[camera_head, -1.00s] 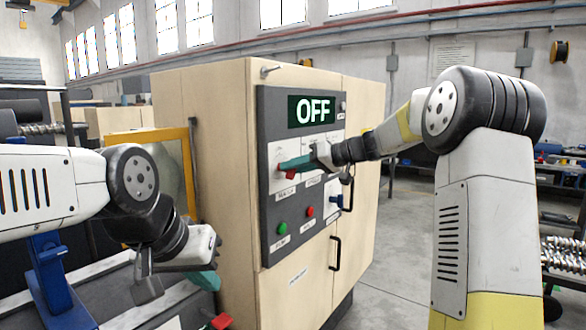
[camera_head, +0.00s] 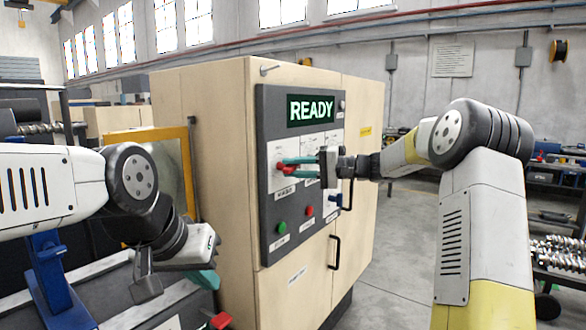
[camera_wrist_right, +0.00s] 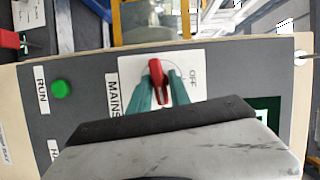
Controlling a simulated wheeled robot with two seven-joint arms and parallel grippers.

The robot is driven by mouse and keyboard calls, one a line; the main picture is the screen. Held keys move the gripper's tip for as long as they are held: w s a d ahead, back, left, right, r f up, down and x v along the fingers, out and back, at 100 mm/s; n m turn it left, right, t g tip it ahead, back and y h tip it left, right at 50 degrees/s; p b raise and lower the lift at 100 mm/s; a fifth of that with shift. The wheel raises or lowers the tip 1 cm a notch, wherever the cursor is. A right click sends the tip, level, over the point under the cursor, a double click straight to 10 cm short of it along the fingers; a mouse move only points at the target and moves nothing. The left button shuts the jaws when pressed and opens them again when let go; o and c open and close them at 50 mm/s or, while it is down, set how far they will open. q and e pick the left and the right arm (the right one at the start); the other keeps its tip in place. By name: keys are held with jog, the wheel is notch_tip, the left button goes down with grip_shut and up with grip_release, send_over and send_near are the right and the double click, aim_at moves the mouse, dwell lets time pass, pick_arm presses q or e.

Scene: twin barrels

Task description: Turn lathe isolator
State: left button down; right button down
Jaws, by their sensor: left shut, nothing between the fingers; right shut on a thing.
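The isolator is a red rotary handle (camera_wrist_right: 157,82) on a white plate with MAINS and OFF lettering, in the right wrist view. It sits on the dark control panel (camera_head: 271,215) of a pale wooden cabinet. The panel's display (camera_head: 311,109) reads READY. My right gripper (camera_wrist_right: 158,97) has its teal fingers shut on the red handle, one on each side. In the head view the right gripper (camera_head: 284,164) reaches the panel from the right and partly hides the handle. My left gripper (camera_head: 212,279) is shut and empty at lower left, away from the panel.
A green button (camera_head: 282,228) and a red button (camera_head: 309,211) sit below the isolator. Black door handles (camera_head: 335,252) stick out from the cabinet. A yellow frame (camera_head: 188,170) stands left of it.

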jog(key=shift+d+f+m+y, duration=0.1)
jog(key=shift+m+y, duration=0.2)
jog(key=shift+m, duration=0.6)
jog(key=c, duration=1.4)
grip_release()
jog(key=v, duration=0.7)
jog(key=shift+d, duration=0.35)
jog(key=shift+s, duration=0.1)
